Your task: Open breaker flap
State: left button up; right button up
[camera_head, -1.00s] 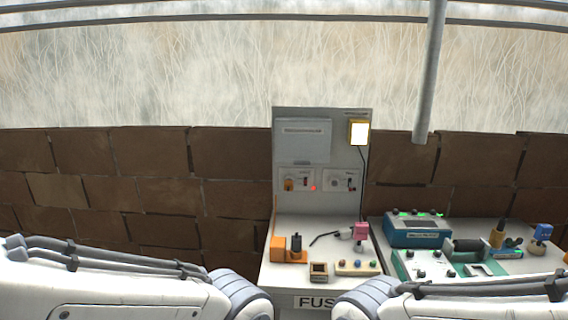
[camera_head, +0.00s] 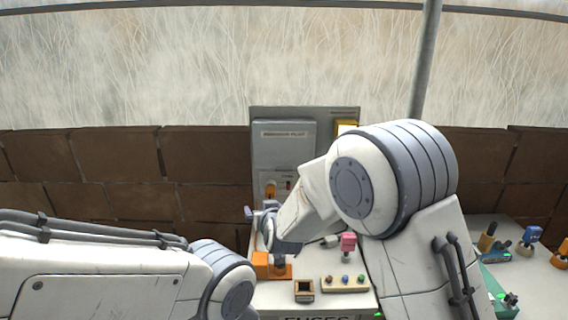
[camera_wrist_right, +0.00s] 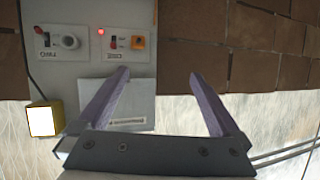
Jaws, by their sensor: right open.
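The breaker flap (camera_head: 284,148) is a pale grey labelled cover high on the upright grey panel. It lies shut, flat against the panel. In the right wrist view, which is upside down, the flap (camera_wrist_right: 118,98) shows partly behind one finger. My right gripper (camera_head: 262,212) is in front of the panel, lower than the flap, partly hidden by its own arm. In the wrist view the right gripper (camera_wrist_right: 159,75) is open, its two purple-grey fingers apart with nothing between them. My left arm shows at lower left, but its gripper is out of view.
Under the flap are switch modules, one with an orange knob (camera_head: 270,190). A yellow lamp (camera_wrist_right: 42,119) sits beside the flap. An orange block (camera_head: 262,264), a pink plug (camera_head: 348,241) and a button strip (camera_head: 345,284) stand on the bench below. A brick wall is behind.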

aim_at(284, 169)
jog(key=w+d+t+h+p, duration=0.1)
jog(key=w, duration=0.4)
jog(key=w+d+r+m+t+h+p, duration=0.1)
jog(key=w+d+t+p, duration=0.1)
jog(key=w, duration=0.4)
jog(key=w+d+r+m+t+h+p, duration=0.1)
jog(key=w+d+t+p, duration=0.1)
jog(key=w, duration=0.3)
jog(key=shift+w+d+r, duration=0.1)
jog(key=shift+w+d, duration=0.05)
jog(key=shift+w, duration=0.05)
jog(key=shift+w+p, duration=0.3)
jog(key=shift+w, duration=0.45)
grip_shut()
